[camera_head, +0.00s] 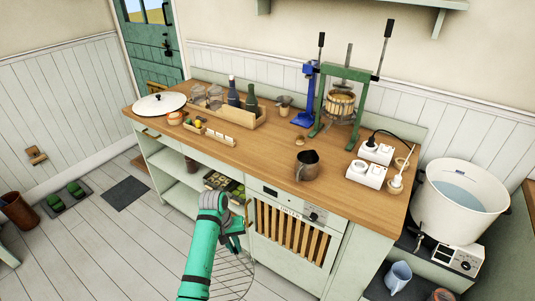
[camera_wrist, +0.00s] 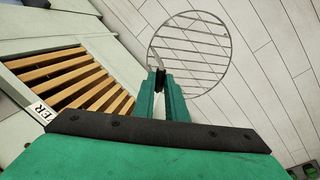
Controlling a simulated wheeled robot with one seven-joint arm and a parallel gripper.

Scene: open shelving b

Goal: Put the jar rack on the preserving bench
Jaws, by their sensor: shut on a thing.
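The jar rack (camera_wrist: 190,45) is a round, flat grid of thin wire. My gripper (camera_wrist: 160,78) is shut on its near rim in the wrist view, and the disc extends beyond the fingertips over the floor. In the head view the rack (camera_head: 236,276) is faint, partly behind my green arm, in front of the bench and below its top. My gripper (camera_head: 238,232) there is beside the bench's front. The preserving bench (camera_head: 255,155) has a long wooden top on pale green cupboards. The rack is apart from the bench top.
The slatted front (camera_head: 287,234) is close to my gripper. Bare wood lies along the middle front.

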